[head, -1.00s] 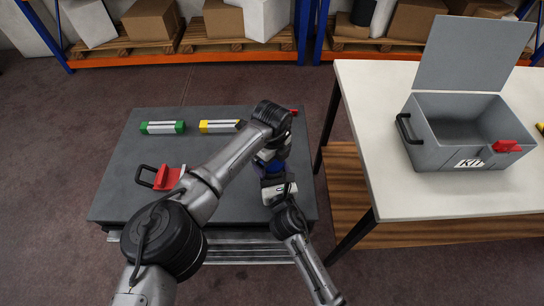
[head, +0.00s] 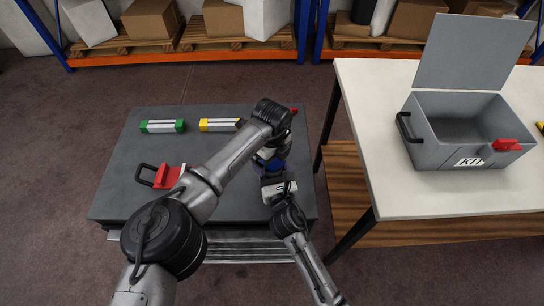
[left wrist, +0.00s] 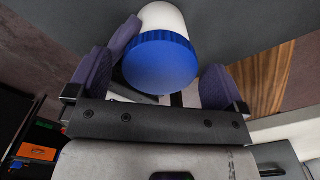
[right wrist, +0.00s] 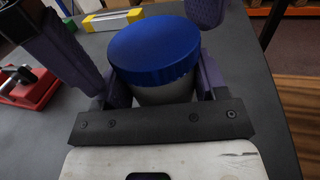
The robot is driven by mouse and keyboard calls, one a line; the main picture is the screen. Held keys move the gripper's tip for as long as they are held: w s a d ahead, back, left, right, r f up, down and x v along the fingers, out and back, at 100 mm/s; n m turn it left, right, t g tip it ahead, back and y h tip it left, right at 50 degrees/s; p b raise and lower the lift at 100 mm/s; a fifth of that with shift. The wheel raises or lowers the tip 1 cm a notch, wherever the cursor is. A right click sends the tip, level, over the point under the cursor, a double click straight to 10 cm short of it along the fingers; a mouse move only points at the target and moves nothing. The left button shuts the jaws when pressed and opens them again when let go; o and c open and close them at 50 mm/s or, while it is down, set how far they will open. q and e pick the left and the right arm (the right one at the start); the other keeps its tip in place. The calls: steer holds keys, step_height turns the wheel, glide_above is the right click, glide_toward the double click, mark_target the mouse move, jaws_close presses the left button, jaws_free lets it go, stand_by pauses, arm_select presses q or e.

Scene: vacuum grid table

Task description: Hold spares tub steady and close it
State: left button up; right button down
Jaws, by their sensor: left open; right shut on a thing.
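The spares tub is a small white tub with a ribbed blue lid on top. In the right wrist view its body (right wrist: 162,94) sits between the fingers of my right gripper (right wrist: 163,85), which is shut on it below the lid (right wrist: 155,48). In the left wrist view the lid (left wrist: 160,66) lies between the spread fingers of my left gripper (left wrist: 158,80), which is open. In the head view the left gripper (head: 272,158) and the right gripper (head: 276,182) meet at the tub and mostly hide it. I cannot tell how tight the lid is.
The dark table (head: 130,200) holds a green-ended block (head: 162,126), a yellow-ended block (head: 219,125) and a red part with a black handle (head: 165,177). A white table (head: 380,170) at right bears an open grey KIT box (head: 440,154). Shelving stands behind.

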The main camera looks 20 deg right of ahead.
arm_select(q)
steer(key=shift+r, duration=0.1)
steer(key=shift+r, duration=2.2)
steer(key=shift+o, duration=0.2)
step_height(320, 180, up, 12)
arm_select(e)
steer(key=shift+c, duration=0.4)
jaws_free()
steer(key=shift+s, duration=0.1)
